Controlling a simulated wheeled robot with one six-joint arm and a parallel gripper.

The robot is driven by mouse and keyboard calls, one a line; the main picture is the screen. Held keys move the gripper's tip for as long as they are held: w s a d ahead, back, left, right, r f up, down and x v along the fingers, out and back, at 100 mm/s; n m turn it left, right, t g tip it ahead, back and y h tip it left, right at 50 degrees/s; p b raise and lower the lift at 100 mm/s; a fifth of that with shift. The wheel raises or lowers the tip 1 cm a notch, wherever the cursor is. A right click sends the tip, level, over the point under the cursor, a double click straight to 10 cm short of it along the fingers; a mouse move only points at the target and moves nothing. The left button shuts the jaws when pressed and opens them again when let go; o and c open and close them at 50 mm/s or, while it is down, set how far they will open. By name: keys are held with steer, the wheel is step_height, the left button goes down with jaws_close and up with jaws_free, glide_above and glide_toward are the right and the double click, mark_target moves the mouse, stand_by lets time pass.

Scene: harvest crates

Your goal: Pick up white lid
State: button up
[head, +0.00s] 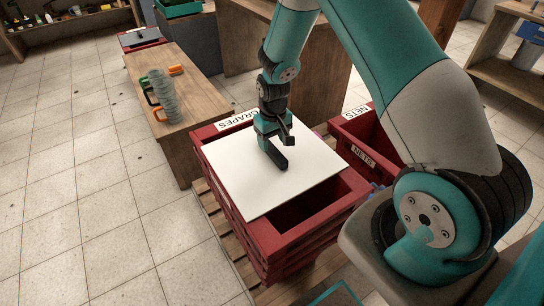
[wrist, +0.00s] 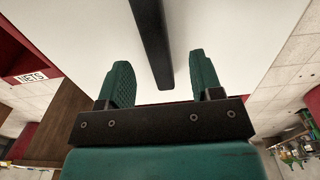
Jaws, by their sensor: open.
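The white lid (head: 310,165) is a flat square panel lying over most of the red crate marked GRAPES (head: 310,225), with the crate's near right part uncovered. A black bar handle (head: 273,155) stands on the lid. My gripper (head: 277,142) is over the lid at the handle, pointing down. In the wrist view the gripper (wrist: 161,75) is open, with its two teal fingers on either side of the black handle (wrist: 152,40) and gaps showing on both sides. The lid (wrist: 230,35) fills most of that view.
A second red crate marked NETS (head: 350,130) stands just right of the first. The crate rests on a wooden pallet (head: 222,225). Tiled floor at left is clear.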

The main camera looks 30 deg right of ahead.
mark_target(272, 148)
steer(key=f, duration=0.2)
steer(key=w+f, duration=0.1)
steer(key=f, duration=0.2)
steer(key=shift+d, duration=0.2)
jaws_close()
